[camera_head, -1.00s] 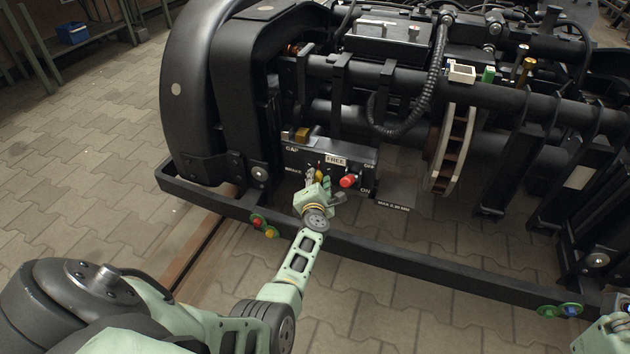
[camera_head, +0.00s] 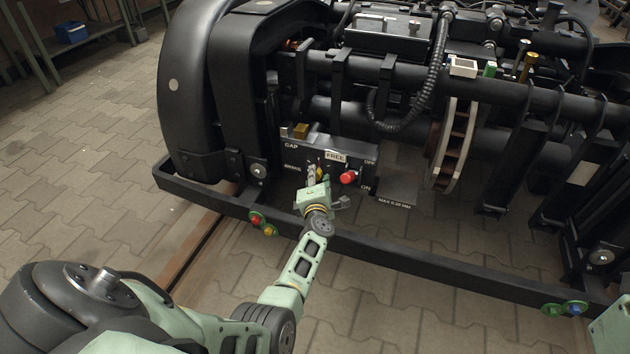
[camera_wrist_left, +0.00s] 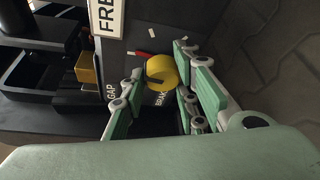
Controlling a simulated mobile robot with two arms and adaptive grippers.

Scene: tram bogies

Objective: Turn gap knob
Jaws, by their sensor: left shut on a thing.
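The control box (camera_head: 350,158) on the bogie carries the labels GAP, BRAKE, FREE, OFF and ON. A round yellow knob (camera_wrist_left: 161,71) sits on its face, near the GAP and BRAKE lettering in the left wrist view. My left gripper (camera_head: 316,180) is at the front of the box, and its fingers (camera_wrist_left: 160,82) are shut on the yellow knob, one on each side. In the head view the gripper largely hides the knob. A pale green part at the right edge appears to be mine; no right fingers show.
A red knob (camera_head: 348,177) sits close right of my left gripper. A yellow block (camera_head: 301,131) stands on top of the box at the left. The black frame bar (camera_head: 400,256) runs below the box. A plate marked MAX (camera_head: 396,190) lies to the right.

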